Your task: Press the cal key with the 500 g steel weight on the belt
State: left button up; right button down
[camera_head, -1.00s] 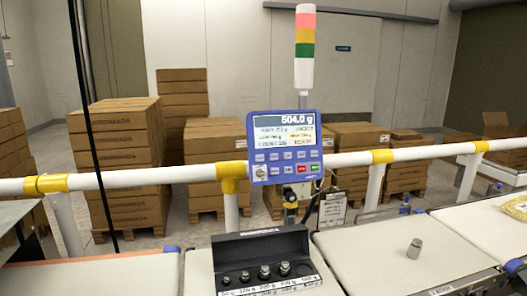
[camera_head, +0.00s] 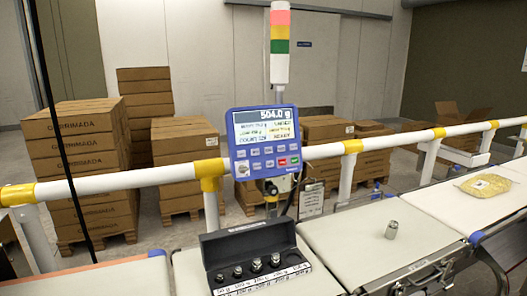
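The steel weight (camera_head: 391,230) stands upright on the white belt (camera_head: 350,246), right of the weight box. The blue control panel (camera_head: 265,143) is mounted at the rail. Its display (camera_head: 264,123) reads about 504.0 g. Below the display are rows of small keys (camera_head: 267,158), including a green and a red one; their labels are too small to read, so I cannot tell which is the cal key. Neither of my grippers shows in the head view.
An open black box (camera_head: 247,243) with several smaller weights stands left of the steel weight. A white rail (camera_head: 120,185) with yellow joints runs behind the belts. A yellow bag (camera_head: 485,186) lies on the right belt. A signal tower (camera_head: 279,45) rises above the panel. Stacked cartons (camera_head: 80,165) stand behind.

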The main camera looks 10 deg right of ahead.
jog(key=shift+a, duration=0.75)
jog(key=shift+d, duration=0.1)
